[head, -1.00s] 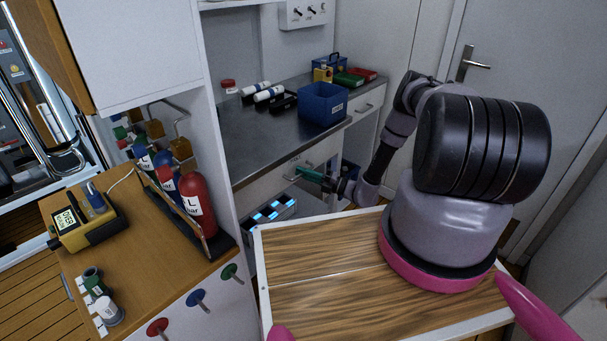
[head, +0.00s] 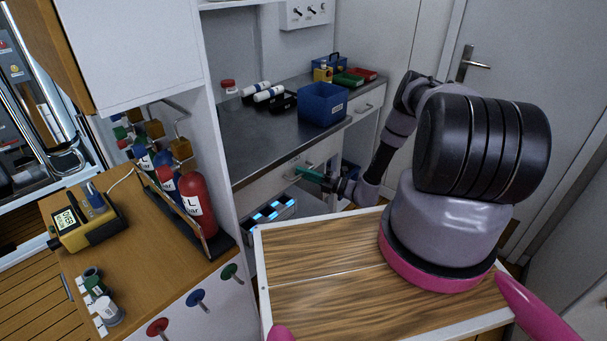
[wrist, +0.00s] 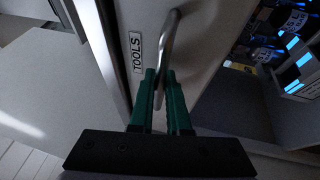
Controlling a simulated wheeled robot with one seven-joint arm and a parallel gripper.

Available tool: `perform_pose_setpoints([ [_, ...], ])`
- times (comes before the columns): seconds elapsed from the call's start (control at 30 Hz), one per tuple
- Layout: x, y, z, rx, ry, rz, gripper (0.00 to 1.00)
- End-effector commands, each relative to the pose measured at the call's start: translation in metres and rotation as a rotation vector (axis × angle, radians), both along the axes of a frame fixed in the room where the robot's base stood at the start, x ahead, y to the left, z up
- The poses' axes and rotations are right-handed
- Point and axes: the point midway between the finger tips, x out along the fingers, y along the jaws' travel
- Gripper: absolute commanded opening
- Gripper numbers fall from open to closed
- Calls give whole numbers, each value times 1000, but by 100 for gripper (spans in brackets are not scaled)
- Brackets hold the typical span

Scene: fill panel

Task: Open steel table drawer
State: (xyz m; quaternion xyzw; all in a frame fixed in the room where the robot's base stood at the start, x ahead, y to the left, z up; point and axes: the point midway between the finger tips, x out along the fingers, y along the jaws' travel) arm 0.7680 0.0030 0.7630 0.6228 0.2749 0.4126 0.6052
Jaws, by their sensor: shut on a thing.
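The steel table (head: 262,140) stands against the back wall, with light drawer fronts under its dark top. In the wrist view a drawer front (wrist: 142,22) bears a label reading "TOOLS" (wrist: 136,52) and a curved metal handle (wrist: 169,40). My gripper (wrist: 162,78) has green fingers shut on the handle's lower part. In the head view my gripper (head: 300,172) is small at the drawer front below the table edge. The fingers partly hide the handle there. I see no clear gap at the drawer.
A blue-lit crate (head: 270,214) sits below the drawer. A wood-topped surface (head: 320,270) lies in front of it.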

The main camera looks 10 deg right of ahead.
Motion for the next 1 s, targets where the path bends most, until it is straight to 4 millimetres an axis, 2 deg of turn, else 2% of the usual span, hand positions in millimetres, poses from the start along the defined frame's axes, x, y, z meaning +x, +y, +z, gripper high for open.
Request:
perform_pose_setpoints([
  [0.37,-1,-1,0,-1,1,-1,0],
  [0.57,-12,-10,-1,0,3,-3,0],
  [0.77,-42,-33,-1,1,4,-5,0],
  [1.0,-95,-71,-1,1,4,-6,0],
])
